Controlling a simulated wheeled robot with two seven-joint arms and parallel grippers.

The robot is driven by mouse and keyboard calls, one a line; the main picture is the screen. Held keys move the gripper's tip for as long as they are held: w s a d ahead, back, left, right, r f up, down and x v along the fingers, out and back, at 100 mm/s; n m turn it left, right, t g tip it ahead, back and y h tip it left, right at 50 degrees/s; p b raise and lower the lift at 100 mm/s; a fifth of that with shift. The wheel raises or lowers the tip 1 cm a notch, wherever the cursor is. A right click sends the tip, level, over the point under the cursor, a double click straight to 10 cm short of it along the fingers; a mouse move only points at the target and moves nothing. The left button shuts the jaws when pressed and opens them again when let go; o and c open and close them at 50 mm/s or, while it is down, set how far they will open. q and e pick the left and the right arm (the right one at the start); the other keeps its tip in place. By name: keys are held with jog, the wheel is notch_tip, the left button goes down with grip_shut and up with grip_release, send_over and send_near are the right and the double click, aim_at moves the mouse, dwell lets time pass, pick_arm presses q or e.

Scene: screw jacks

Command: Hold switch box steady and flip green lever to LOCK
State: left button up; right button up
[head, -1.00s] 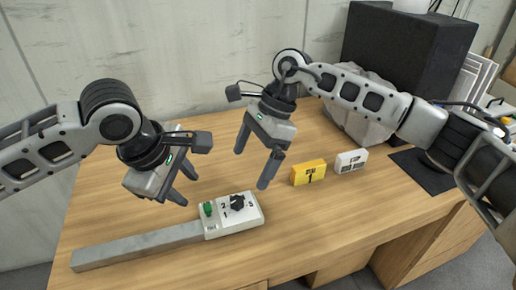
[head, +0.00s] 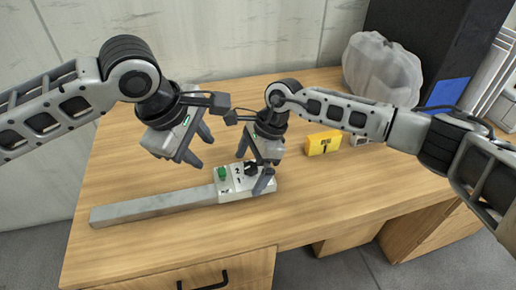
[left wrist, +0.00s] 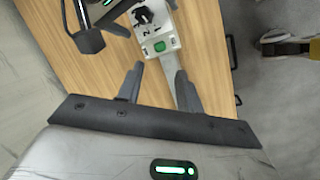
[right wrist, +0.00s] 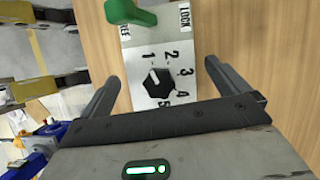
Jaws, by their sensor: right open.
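The white switch box (head: 229,192) sits at the end of a grey bar (head: 150,208) on the desk. Its green lever (head: 222,173) stands near the bar end; in the right wrist view the lever (right wrist: 130,14) lies toward the FREE side, away from the LOCK label (right wrist: 185,18). A black numbered knob (right wrist: 155,82) is beside it. My right gripper (head: 252,165) is open, its fingers on either side of the box's knob end; contact is unclear. My left gripper (head: 198,146) is open and empty, above and behind the bar; the lever also shows in its wrist view (left wrist: 159,47).
A yellow block marked 1 (head: 323,143) and a white block (head: 361,139) stand right of my right gripper. A bagged object (head: 382,68) and a dark box (head: 430,40) are at the back right. The desk's front and left are clear.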

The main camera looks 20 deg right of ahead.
jog(key=shift+x, duration=0.85)
jog(key=c, duration=1.5)
pick_arm(q)
jog(key=c, duration=0.4)
pick_arm(e)
jog(key=shift+c, duration=0.3)
pick_arm(q)
jog(key=shift+s+d+f, duration=0.1)
jog(key=shift+s+f, duration=0.05)
jog(key=shift+f, duration=0.1)
grip_shut()
jog(key=s+d+f+n+g+h, duration=0.1)
jog(key=s+f+n+g+h, duration=0.4)
jog(key=n+h, duration=0.4)
jog(key=w+a+f+n+t+h, duration=0.1)
jog(key=a+f+n+t+h, duration=0.1)
jog(key=a+n, duration=0.1)
jog(key=a+f+n+t+h, duration=0.2)
jog(key=a+f+n, duration=0.1)
jog(key=n, duration=0.3)
jog(key=w+a+f+n+t+h, duration=0.1)
jog(key=a+f+n+t+h, duration=0.1)
jog(key=a+f+n, duration=0.1)
jog(key=shift+w+a+n+t, duration=0.2)
jog(key=shift+a+n, duration=0.1)
jog(key=shift+n, duration=0.25)
jog(key=shift+w+a+n+t, duration=0.15)
jog(key=shift+a+n+t, duration=0.1)
jog(key=shift+n, duration=0.3)
